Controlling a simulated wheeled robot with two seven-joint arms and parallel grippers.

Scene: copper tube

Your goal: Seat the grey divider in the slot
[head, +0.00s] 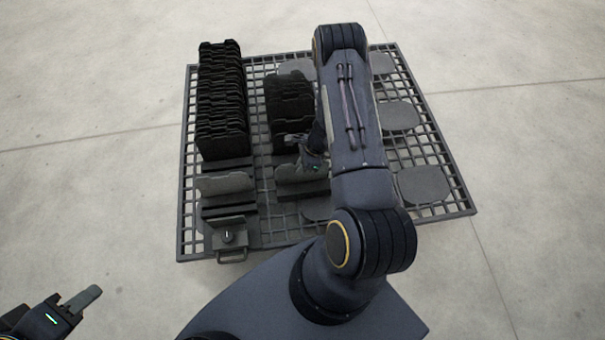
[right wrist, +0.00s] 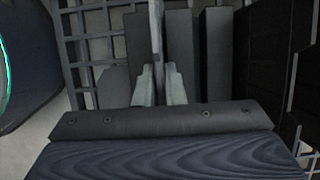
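A grey divider (head: 302,174) stands at the near end of the middle rack in the head view. In the right wrist view the grey divider (right wrist: 157,38) shows edge-on as a thin upright plate. My right gripper (right wrist: 159,88) has its two pale fingers close on either side of this plate and looks shut on it. Dark blocks lie on both sides of the plate; its lower edge and the slot are hidden. In the head view my right arm partly covers the gripper. My left gripper (head: 84,299) is at the lower left, away from the rack, its finger gap unclear.
A dark grid-topped table (head: 182,215) holds the racks. A long row of black dividers (head: 222,100) stands at the left, a shorter black row (head: 288,100) in the middle. Another grey plate (head: 226,184) stands in the left rack. Flat grey pads (head: 424,186) lie on the right.

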